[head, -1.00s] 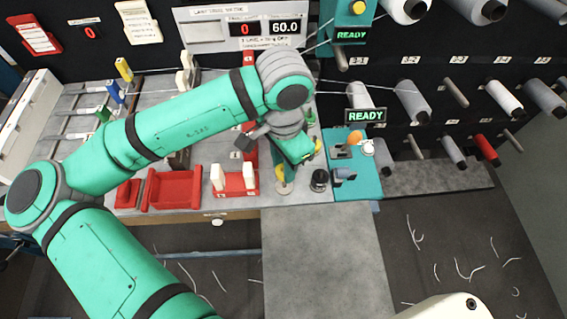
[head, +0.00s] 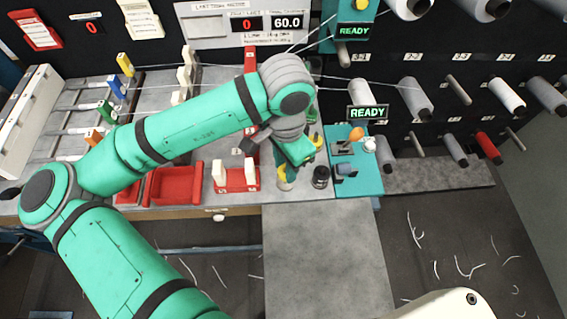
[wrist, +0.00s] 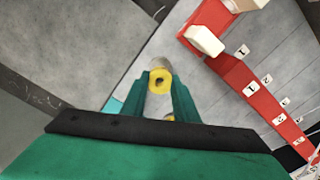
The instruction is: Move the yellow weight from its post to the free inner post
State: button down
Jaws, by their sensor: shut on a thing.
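My gripper (wrist: 160,92) is shut on the yellow weight (wrist: 160,80), a small ring with a dark hole, seen between the green fingers in the wrist view. In the head view the yellow weight (head: 281,171) shows low beside the gripper, above the grey counter. A grey round piece (wrist: 161,63) shows just beyond the weight; I cannot tell whether the weight is clear of a post. Another yellow piece (head: 317,141) is right of the gripper. The posts are mostly hidden by my gripper and arm.
A black round jar (head: 320,177) and a teal panel with levers (head: 353,185) stand close on the right. A red holder with white pieces (head: 237,182) and a red tray (head: 174,186) are on the left. Spools on pegs line the dark wall. The grey front surface (head: 325,250) is clear.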

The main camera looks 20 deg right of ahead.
jog(key=shift+a, duration=0.1)
dwell(0.3)
jog(key=shift+w+f, duration=0.15)
jog(key=shift+f, duration=0.7)
jog(key=c, duration=1.3)
grip_release()
jog(key=shift+w, duration=0.1)
jog(key=shift+a, duration=0.1)
notch_tip(320, 180, up, 11)
jog(key=shift+f, duration=0.1)
